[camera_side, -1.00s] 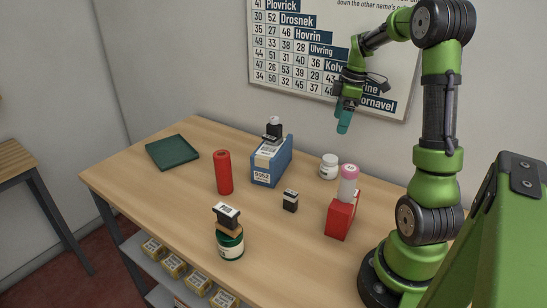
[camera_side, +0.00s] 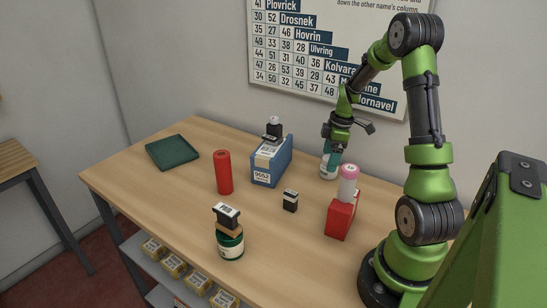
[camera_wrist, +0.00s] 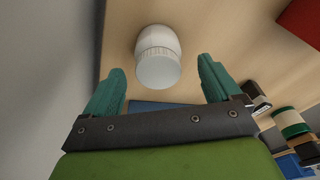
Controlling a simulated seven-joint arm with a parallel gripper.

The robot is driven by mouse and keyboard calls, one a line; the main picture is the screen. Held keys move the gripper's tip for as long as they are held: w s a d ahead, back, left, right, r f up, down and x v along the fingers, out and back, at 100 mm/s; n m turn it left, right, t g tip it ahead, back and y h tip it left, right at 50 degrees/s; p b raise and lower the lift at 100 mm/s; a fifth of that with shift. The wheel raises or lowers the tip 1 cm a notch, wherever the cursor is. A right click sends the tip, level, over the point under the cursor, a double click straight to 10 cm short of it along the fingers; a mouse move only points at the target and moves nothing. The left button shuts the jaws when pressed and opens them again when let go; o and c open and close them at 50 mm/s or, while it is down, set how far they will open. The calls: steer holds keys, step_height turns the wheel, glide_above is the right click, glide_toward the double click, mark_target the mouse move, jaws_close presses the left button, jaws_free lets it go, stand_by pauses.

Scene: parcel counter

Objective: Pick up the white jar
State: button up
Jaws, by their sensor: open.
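The white jar (camera_side: 325,172) stands upright on the table near the wall, partly hidden by my gripper in the side view. My gripper (camera_side: 334,160) is just above it, fingers pointing down. In the wrist view the white jar (camera_wrist: 158,58) is seen from above, lid towards the camera. The open teal fingertips of my gripper (camera_wrist: 157,75) are on either side of its lid in the picture, with gaps on both sides. Nothing is held. I cannot tell how far the tips are above the jar.
A blue box (camera_side: 271,163), a small dark block (camera_side: 290,200), a red cylinder (camera_side: 223,172), a green jar (camera_side: 230,243) and a green tray (camera_side: 172,152) are further left.

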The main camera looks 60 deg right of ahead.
steer(key=shift+w+f, duration=0.15)
steer(key=shift+f, duration=1.8)
steer(key=c, duration=1.2)
